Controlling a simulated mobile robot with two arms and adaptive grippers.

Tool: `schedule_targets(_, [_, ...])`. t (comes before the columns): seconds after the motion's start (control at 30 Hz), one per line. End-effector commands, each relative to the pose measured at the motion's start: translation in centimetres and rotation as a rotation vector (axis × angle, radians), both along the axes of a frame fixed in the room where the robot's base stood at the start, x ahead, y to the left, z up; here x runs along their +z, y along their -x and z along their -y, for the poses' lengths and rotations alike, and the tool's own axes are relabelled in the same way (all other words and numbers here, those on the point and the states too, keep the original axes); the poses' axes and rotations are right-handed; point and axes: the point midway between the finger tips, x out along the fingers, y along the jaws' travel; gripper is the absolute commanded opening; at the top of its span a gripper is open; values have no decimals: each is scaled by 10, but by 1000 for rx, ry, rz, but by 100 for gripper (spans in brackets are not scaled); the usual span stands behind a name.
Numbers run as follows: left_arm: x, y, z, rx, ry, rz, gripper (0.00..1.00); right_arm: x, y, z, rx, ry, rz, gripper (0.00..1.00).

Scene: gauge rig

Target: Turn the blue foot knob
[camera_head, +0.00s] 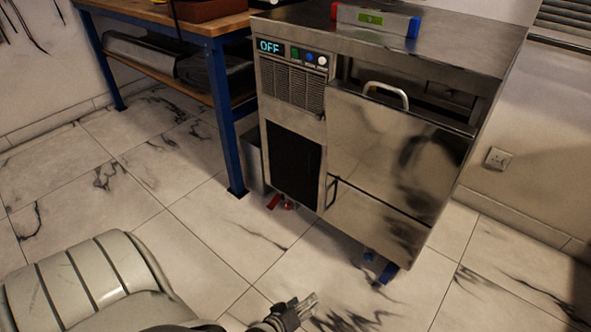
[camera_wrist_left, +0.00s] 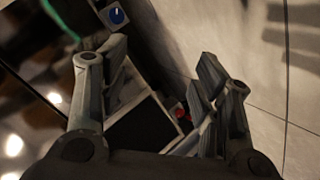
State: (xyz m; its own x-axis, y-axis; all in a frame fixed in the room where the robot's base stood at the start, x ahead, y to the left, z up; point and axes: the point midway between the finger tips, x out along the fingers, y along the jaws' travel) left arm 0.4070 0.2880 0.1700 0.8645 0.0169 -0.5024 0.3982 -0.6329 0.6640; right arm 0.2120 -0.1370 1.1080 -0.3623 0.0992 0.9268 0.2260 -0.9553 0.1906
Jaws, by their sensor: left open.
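The steel cabinet (camera_head: 390,150) stands on coloured feet. A blue foot (camera_head: 387,273) is at its front right corner, with a smaller blue part (camera_head: 369,256) beside it. In the left wrist view a round blue knob (camera_wrist_left: 116,16) with a white mark shows at the top, beyond the left finger's tip. My left gripper (camera_head: 308,301) is low over the floor in front of the cabinet, apart from the blue foot. In the left wrist view its fingers (camera_wrist_left: 163,52) are spread with nothing between them. My right gripper is not in view.
Red parts (camera_head: 275,201) sit under the cabinet's left side; a red part (camera_wrist_left: 179,112) also shows in the left wrist view. A blue-legged workbench (camera_head: 228,120) stands left of the cabinet. A spirit level (camera_head: 376,20) lies on top. The tiled floor (camera_head: 215,225) in front is clear.

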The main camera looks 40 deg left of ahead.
Motion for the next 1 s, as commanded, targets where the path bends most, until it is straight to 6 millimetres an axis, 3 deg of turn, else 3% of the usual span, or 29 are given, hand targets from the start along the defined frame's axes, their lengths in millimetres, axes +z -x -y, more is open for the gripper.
schedule_targets(0.2, [4, 7, 2, -21, -23, -26, 58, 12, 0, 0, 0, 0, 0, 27])
schedule_targets(0.83, [4, 7, 3, -25, -27, -27, 58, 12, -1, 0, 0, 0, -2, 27])
schedule_targets(0.93, [15, -2, 11, -43, -33, 4, 58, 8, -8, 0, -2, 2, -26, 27])
schedule_targets(1.0, [35, -15, 24, -73, -47, 57, 58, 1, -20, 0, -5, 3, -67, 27])
